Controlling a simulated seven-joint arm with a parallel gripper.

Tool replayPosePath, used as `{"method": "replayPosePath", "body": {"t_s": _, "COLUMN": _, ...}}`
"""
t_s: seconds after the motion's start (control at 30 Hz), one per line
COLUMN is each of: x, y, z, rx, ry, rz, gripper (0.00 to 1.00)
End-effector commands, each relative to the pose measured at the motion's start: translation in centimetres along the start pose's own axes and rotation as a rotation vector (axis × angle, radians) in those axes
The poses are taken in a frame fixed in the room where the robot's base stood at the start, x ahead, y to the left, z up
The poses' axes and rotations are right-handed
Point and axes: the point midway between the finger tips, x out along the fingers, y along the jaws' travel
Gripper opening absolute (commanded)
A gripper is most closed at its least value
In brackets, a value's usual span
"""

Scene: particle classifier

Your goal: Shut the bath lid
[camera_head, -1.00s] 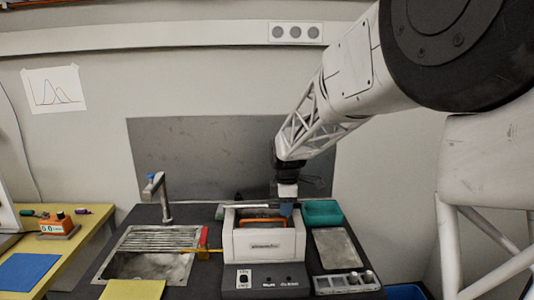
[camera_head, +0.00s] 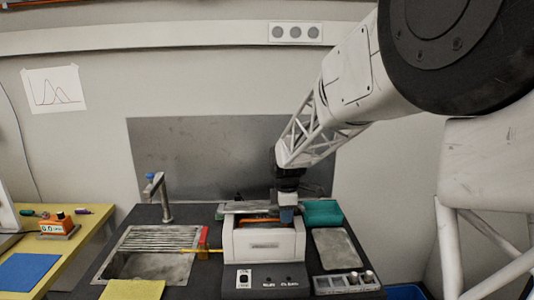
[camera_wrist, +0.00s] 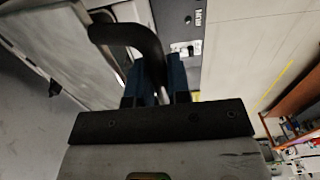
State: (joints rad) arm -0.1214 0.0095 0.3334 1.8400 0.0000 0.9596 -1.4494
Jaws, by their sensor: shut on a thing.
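The bath (camera_head: 265,246) is a white box on a dark base, standing on the dark bench in the head view. An orange part shows inside its opening. The grey lid (camera_head: 240,208) is raised at the back of the bath, tilted over its rear part, so the bath is partly open. My gripper (camera_head: 287,215) is over the bath's right rear, at the lid's right end. In the wrist view, its blue fingers (camera_wrist: 154,82) are shut on a dark curved handle (camera_wrist: 130,33). The head view does not show this grasp clearly.
A sink (camera_head: 150,264) with a grooved drainer and a tap (camera_head: 160,195) is left of the bath. A teal tray (camera_head: 322,212), a grey plate (camera_head: 337,249) and a compartment tray (camera_head: 335,284) are on the right. A red and yellow tool (camera_head: 204,243) lies close to the bath's left side.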

Motion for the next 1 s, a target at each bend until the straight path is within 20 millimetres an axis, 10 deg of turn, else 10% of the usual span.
{"method": "replayPosePath", "body": {"t_s": 1.0, "x": 2.3, "y": -0.9, "z": 0.0, "rx": 0.0, "ry": 0.0, "rz": 0.0, "gripper": 0.06}}
